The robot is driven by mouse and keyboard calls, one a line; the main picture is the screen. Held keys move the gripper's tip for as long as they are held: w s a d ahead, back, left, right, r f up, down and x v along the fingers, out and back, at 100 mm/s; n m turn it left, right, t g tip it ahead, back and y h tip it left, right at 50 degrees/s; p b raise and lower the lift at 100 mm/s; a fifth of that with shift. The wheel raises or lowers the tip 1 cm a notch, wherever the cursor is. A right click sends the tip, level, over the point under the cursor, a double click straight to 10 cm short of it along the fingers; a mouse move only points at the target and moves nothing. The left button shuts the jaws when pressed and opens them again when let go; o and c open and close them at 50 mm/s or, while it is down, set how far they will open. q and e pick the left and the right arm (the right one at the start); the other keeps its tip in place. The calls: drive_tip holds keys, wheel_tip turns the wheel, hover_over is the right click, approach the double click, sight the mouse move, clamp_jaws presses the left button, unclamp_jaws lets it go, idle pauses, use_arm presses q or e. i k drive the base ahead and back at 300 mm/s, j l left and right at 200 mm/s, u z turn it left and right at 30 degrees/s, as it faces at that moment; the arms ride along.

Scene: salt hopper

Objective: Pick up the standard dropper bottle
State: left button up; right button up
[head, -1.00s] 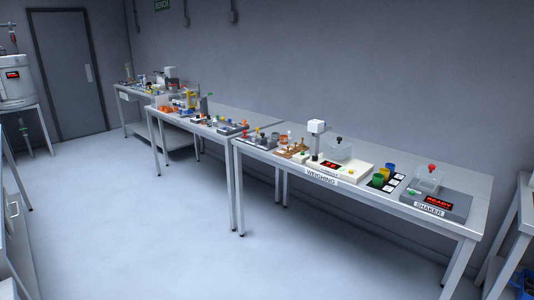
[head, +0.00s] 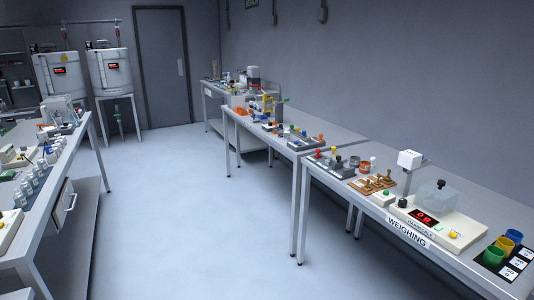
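I cannot single out the standard dropper bottle with certainty at this distance. A row of several small pale bottles (head: 28,187) stands upright along the front of the left bench (head: 60,178); I cannot read any labels on them or tell whether one is the standard. Small coloured items also stand on the far benches on the right, too small to identify. Neither of my grippers is in view.
The weighing bench (head: 345,205) stands at right with a scale (head: 424,219), coloured cups (head: 507,243) and a brown rack (head: 372,184). More benches line the right wall. Two white tanks (head: 110,68) stand at the back left near a door (head: 160,70). The floor between the benches is clear.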

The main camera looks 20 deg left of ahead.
sight(26, 189)
drive_tip(key=i+j+u, duration=0.25)
drive_tip(key=i+u, duration=0.75)
drive_tip(key=i+l+u, duration=0.2)
drive_tip(key=i+u, duration=0.3)
drive_tip(key=i+l+u, duration=0.7)
drive_tip(key=i+u, duration=0.25)
drive_tip(key=i+l+u, duration=0.3)
drive_tip(key=u, duration=0.15)
drive_tip(key=i+l+u, duration=0.3)
drive_tip(key=l+u, duration=0.15)
drive_tip(key=i+l+u, duration=0.2)
drive_tip(key=l+u, duration=0.25)
drive_tip(key=i+l+u, duration=0.1)
drive_tip(key=l+u, duration=0.35)
drive_tip(key=l, duration=0.25)
drive_tip(key=i+l+u, duration=0.1)
drive_tip(key=i+l, duration=0.2)
drive_tip(key=l, duration=0.25)
drive_tip(key=i+l+u, duration=0.15)
drive_tip(key=k+l, duration=0.05)
drive_tip(key=l, duration=0.05)
